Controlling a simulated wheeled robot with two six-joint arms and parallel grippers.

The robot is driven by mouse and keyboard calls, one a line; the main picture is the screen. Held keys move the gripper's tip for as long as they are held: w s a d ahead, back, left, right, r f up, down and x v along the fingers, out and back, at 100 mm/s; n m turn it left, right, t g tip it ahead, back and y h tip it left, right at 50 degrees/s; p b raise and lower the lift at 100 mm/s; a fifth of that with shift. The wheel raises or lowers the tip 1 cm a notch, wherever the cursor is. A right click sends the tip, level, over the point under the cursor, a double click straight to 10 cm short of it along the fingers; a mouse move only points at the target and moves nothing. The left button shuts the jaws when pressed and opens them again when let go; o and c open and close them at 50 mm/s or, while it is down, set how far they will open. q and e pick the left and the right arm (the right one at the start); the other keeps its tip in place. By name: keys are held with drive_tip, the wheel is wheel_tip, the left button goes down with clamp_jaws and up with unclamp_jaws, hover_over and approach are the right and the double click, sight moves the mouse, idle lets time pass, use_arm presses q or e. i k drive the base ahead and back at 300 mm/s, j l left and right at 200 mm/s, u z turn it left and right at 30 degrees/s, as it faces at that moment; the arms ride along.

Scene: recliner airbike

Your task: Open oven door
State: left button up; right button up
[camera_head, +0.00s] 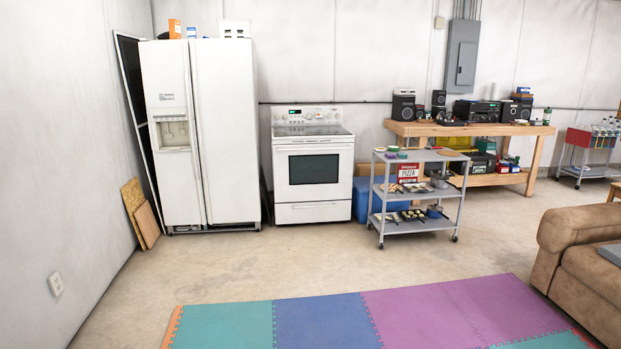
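A white oven (312,163) stands against the back wall, right of the fridge. Its door (313,198) is shut and has a dark window (313,169). A handle bar (313,148) runs along the door's top edge, under the cooktop. A drawer (313,212) sits below the door. Neither of my grippers shows in the head view. The oven is across the room from me, with its front facing me.
A white fridge (225,130) stands left of the oven. A grey wheeled cart (418,224) stands to the right and closer. Coloured foam mats (330,320) lie on the floor in front of me. A brown recliner (577,240) is at the right. The concrete floor (270,262) before the oven is clear.

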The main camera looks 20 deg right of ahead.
sight(305, 172)
drive_tip(key=i+l+z, duration=0.15)
drive_tip(key=i+z, duration=0.15)
drive_tip(key=i, duration=0.3)
drive_tip(key=i+l+z, duration=0.1)
drive_tip(key=i+z, duration=0.25)
drive_tip(key=i, duration=4.95)
drive_tip(key=l, duration=0.1)
